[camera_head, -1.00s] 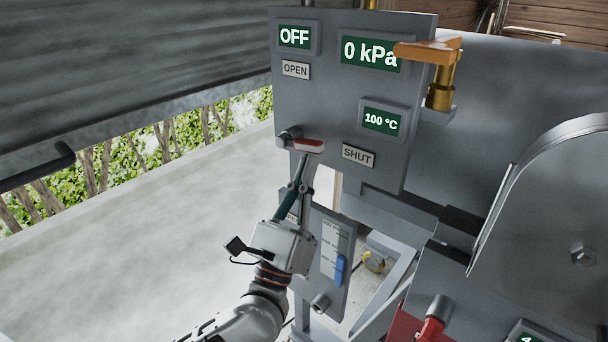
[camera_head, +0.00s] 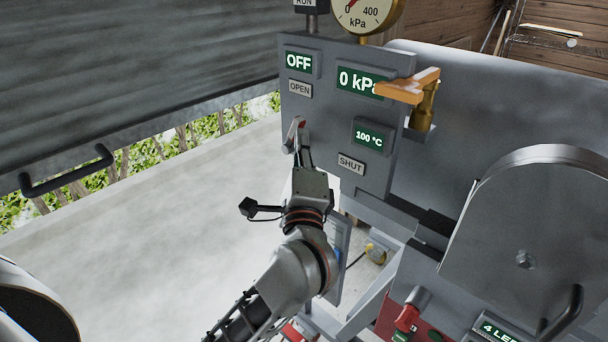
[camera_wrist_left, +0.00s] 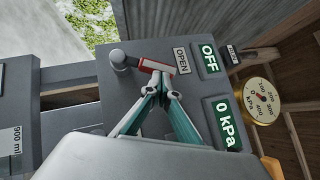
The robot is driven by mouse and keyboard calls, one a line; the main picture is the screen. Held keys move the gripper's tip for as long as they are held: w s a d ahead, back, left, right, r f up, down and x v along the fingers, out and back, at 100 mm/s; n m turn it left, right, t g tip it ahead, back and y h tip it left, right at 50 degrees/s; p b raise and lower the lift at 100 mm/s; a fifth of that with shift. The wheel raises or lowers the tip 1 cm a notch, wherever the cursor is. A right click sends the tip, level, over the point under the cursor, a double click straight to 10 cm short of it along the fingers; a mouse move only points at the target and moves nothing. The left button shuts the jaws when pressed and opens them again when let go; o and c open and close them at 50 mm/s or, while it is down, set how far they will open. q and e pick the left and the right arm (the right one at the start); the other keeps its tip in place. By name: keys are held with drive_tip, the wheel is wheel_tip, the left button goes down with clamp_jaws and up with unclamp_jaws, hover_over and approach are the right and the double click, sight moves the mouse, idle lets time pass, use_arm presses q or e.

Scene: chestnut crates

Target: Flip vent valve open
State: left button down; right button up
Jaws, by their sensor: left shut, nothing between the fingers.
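The valve lever with a red and white handle (camera_wrist_left: 158,66) turns on a grey round pivot (camera_wrist_left: 118,59) on the grey control panel (camera_head: 330,118). The lever (camera_head: 293,138) points up toward the OPEN plate (camera_head: 300,89), away from the SHUT plate (camera_head: 351,164). My left gripper (camera_head: 304,134) is shut and empty, its fingertips right against or just beside the lever's side. In the left wrist view the closed tips (camera_wrist_left: 161,80) sit by the middle of the handle; contact cannot be told for sure. The right gripper is not in view.
The panel's displays read OFF (camera_head: 299,62), 0 kPa (camera_head: 362,82) and 100 °C (camera_head: 369,137). An orange handle (camera_head: 408,87) juts out at the panel's right. A gauge (camera_head: 365,14) stands on top. A rounded grey lid (camera_head: 530,225) is at the right.

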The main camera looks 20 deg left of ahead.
sight(291, 128)
use_arm(q)
drive_tip(key=a+r+n+g, duration=0.1)
drive_tip(key=r+n+g+p, duration=0.1)
drive_tip(key=n, duration=0.1)
drive_tip(key=shift+w+a+g, duration=0.3)
drive_tip(key=shift+a+g, duration=0.1)
drive_tip(key=shift+w+a+r+n+g+h+p, duration=0.15)
drive_tip(key=shift+a+n+g+h+p, duration=0.15)
drive_tip(key=shift+a+n+h+p, duration=0.15)
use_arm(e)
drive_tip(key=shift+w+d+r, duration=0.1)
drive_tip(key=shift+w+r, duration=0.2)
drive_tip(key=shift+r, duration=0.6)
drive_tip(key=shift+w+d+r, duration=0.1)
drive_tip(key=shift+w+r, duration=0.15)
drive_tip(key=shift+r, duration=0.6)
use_arm(q)
drive_tip(key=shift+d, duration=0.1)
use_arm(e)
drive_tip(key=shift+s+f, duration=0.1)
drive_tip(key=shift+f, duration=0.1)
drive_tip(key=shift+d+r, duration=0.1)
